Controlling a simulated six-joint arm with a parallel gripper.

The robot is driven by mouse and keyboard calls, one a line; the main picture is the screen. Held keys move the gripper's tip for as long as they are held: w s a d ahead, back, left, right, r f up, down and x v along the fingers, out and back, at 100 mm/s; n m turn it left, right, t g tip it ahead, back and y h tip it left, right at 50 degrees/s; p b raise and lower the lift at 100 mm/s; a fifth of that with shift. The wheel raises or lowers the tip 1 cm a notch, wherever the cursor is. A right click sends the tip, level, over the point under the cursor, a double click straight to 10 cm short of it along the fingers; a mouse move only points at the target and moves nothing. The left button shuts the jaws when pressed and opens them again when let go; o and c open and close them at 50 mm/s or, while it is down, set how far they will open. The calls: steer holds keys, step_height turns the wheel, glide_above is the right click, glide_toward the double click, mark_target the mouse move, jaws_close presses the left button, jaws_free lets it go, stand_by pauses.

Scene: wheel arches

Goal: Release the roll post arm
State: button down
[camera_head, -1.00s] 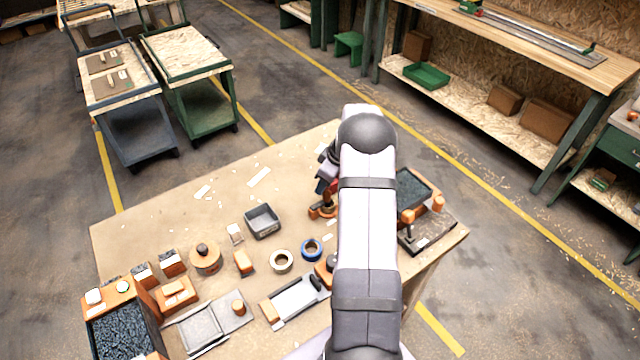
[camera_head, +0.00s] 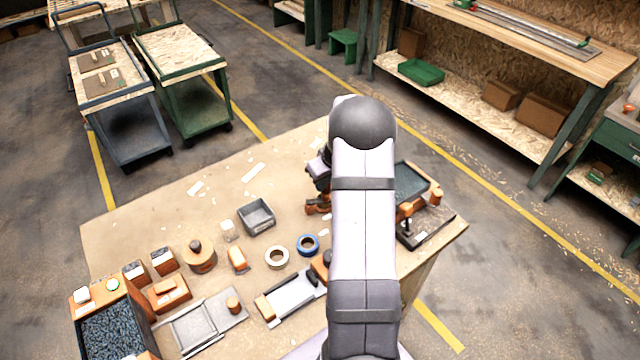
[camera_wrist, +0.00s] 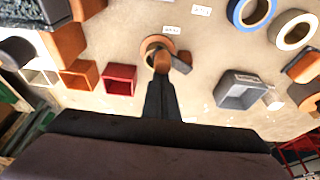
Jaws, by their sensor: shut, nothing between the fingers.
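In the wrist view a round wooden base carries an upright orange-brown post (camera_wrist: 161,62), seen nearly end-on, with a short dark grey piece sticking out to its right. I take this to be the roll post and its arm. My gripper (camera_wrist: 160,88) is shut and empty, its dark fingers pointing at the post; whether the tips touch it I cannot tell. In the head view my arm hides most of this spot; only some orange wooden parts (camera_head: 317,207) show at its left edge, below the dark wrist.
In the wrist view a red square box (camera_wrist: 119,79) and orange boxes lie left, a grey bin (camera_wrist: 240,90) right. A blue roll (camera_head: 308,244) and a white roll (camera_head: 277,257) lie nearby. A dark tray (camera_head: 411,180) sits right of my arm. The table's back left is mostly clear.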

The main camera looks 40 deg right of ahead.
mark_target(323, 196)
steer(key=m, duration=0.1)
steer(key=s+m+h+p, duration=0.1)
steer(key=shift+a+r+m, duration=0.15)
steer(key=shift+a+m, duration=0.05)
steer(key=shift+m, duration=0.2)
steer(key=m, duration=0.1)
steer(key=s+m+p, duration=0.1)
steer(key=shift+a+m+h, duration=0.25)
steer(key=shift+m+h, duration=0.05)
steer(key=shift+h, duration=0.1)
steer(key=shift+s+a+f+m+g+h+b, duration=0.2)
steer(key=shift+m+b, duration=0.1)
steer(key=shift+m, duration=0.25)
steer(key=shift+s+a+f+m+g+h+b, duration=0.1)
steer(key=shift+m+g+b, duration=0.15)
steer(key=shift+m, duration=0.3)
steer(key=shift+s+a+f+m+b, duration=0.1)
steer(key=shift+m+b, duration=0.6)
steer(key=shift+b, duration=0.4)
steer(key=shift+s+m+h, duration=0.1)
steer(key=shift+m+h, duration=0.2)
steer(key=shift+a+r+g, duration=0.1)
steer(key=shift+r+g, duration=0.15)
steer(key=shift+r, duration=0.05)
steer(key=shift+w+a, duration=0.25)
steer(key=shift+w, duration=0.5)
